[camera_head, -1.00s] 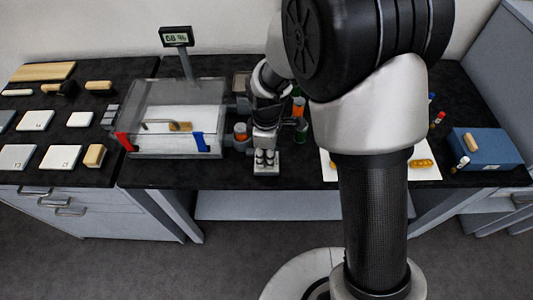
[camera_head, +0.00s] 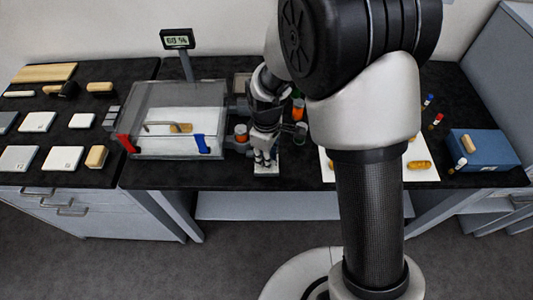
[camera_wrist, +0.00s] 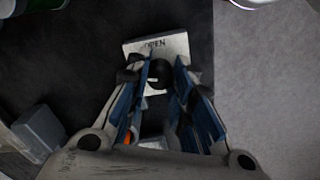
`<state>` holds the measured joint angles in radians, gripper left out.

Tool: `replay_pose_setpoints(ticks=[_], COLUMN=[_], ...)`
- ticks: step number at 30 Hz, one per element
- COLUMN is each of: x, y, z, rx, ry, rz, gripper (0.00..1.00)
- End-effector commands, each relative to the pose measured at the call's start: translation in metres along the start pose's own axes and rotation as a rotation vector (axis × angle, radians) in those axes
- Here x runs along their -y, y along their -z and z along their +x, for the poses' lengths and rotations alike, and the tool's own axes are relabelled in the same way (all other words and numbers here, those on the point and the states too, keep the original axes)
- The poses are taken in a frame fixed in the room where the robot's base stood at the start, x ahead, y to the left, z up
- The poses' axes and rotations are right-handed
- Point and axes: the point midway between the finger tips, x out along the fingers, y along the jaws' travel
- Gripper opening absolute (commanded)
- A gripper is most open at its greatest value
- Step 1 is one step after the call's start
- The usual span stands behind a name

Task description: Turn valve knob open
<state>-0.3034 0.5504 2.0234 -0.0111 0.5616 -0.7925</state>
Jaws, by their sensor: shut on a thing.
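The valve knob (camera_wrist: 159,72) is a dark round piece between my fingertips in the wrist view. My gripper (camera_wrist: 165,66) is shut on the knob, with a blue-lined finger on each side. In the head view my gripper (camera_head: 264,158) is low at the bench's front, right of the clear box. The white plate (camera_head: 266,171) shows just under the fingers. The knob itself is hidden there by my gripper.
A clear box (camera_head: 150,95) with red and blue clamps stands close to the left. A display (camera_head: 178,39) on a post is behind it. Orange-banded jars (camera_head: 240,132) crowd my wrist. A blue box (camera_head: 484,150) is far right.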

Motion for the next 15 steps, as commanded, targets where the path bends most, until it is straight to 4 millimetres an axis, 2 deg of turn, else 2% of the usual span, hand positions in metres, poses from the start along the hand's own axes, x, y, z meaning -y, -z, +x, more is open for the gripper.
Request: replay_pose_setpoints(ticks=[15], x=[-0.0001], y=[0.0002], z=[-0.0011], rx=[0.005], ry=[0.000], rz=[0.491], gripper=[0.00])
